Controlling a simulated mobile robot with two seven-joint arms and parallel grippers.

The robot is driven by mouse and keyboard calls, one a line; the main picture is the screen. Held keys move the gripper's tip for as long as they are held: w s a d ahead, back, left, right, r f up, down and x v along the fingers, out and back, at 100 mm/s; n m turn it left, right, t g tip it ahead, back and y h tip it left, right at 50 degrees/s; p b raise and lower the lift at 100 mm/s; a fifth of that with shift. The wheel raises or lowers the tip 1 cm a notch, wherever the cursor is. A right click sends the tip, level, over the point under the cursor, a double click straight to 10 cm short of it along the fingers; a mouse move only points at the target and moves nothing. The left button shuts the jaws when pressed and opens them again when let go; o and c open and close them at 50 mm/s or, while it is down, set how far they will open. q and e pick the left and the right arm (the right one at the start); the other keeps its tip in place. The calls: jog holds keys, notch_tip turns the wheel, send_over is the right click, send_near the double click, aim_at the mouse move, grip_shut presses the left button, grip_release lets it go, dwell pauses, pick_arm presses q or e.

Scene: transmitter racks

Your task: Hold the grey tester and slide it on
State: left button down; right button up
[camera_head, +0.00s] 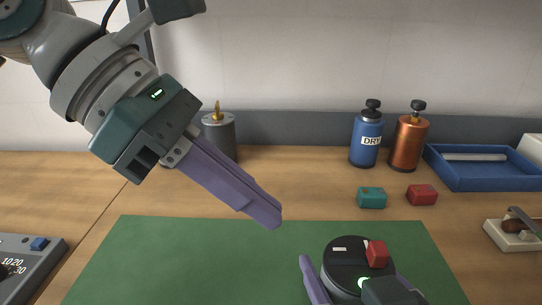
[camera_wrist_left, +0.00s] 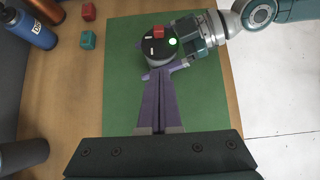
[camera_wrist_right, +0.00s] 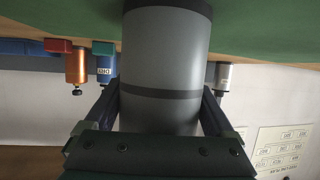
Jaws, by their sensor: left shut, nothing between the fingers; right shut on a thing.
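The grey tester (camera_head: 345,266) is a round cylinder with a black top that carries a white mark. A red block-like part (camera_head: 377,254) sits on that top. In the right wrist view its grey body (camera_wrist_right: 165,60) has a dark band and stands between the fingers. My right gripper (camera_wrist_right: 162,105) is shut on the body; one purple finger shows left of it in the head view. My left gripper (camera_head: 268,220) is shut and empty, pointing down to the right, above and left of the tester. In the left wrist view its closed fingertips (camera_wrist_left: 158,73) appear just beside the tester.
A green mat (camera_head: 200,255) covers the table's front. Teal (camera_head: 371,198) and red (camera_head: 422,195) blocks lie behind it. Blue (camera_head: 367,138) and copper (camera_head: 409,142) bottles, a dark canister (camera_head: 219,135) and a blue tray (camera_head: 485,180) stand farther back. A grey meter (camera_head: 30,268) is at left.

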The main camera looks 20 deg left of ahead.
pick_arm(q)
jog(key=shift+v, duration=1.6)
pick_arm(e)
jog(key=shift+f, duration=0.1)
jog(key=o, duration=1.4)
jog(key=shift+d, duration=0.1)
jog(key=shift+o, duration=0.2)
jog(key=shift+s, duration=0.1)
